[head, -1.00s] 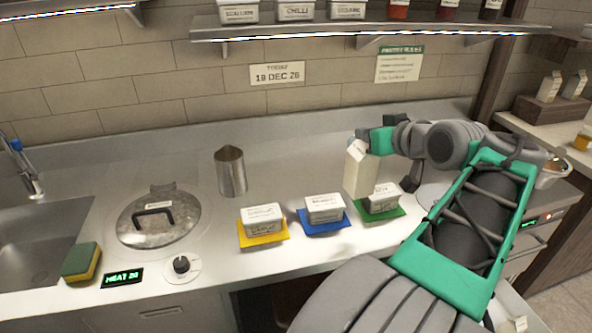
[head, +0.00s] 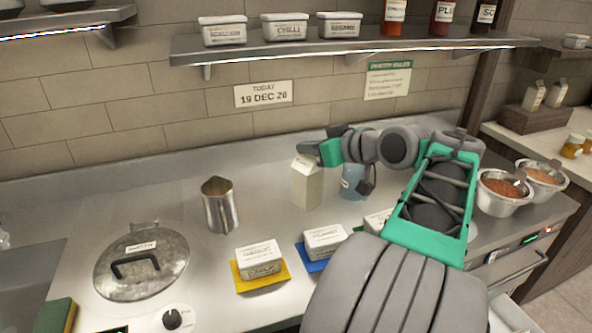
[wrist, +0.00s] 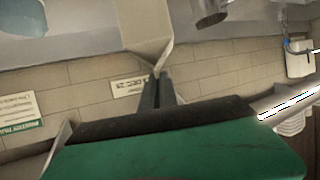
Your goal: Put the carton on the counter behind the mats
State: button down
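The white gable-top carton (head: 306,186) stands upright behind the blue mat (head: 312,264), right of the metal jug. I cannot tell whether its base touches the counter (head: 265,205). My gripper (head: 316,152) is at its top; in the wrist view the two fingers (wrist: 158,88) are closed on the top fold of the carton (wrist: 155,30). The yellow mat (head: 277,283) and blue mat lie toward the front, each under a white labelled tub.
A metal jug (head: 220,207) stands left of the carton. A blue container (head: 352,184) stands close on its right, under my arm. A lidded well (head: 140,262) is at left. Steel bowls (head: 503,193) stand at right. A shelf (head: 300,46) hangs above.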

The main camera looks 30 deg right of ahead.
jog(key=w+d+f+p, duration=0.1)
jog(key=w+d+f, duration=0.1)
jog(key=w+f, duration=0.5)
jog(key=shift+w+f, duration=0.25)
jog(key=shift+f, duration=1.45)
jog(key=c, duration=2)
grip_release()
jog(key=shift+c, duration=0.2)
jog(key=o, duration=0.4)
jog(key=v, duration=1.2)
jog(key=shift+b, duration=0.4)
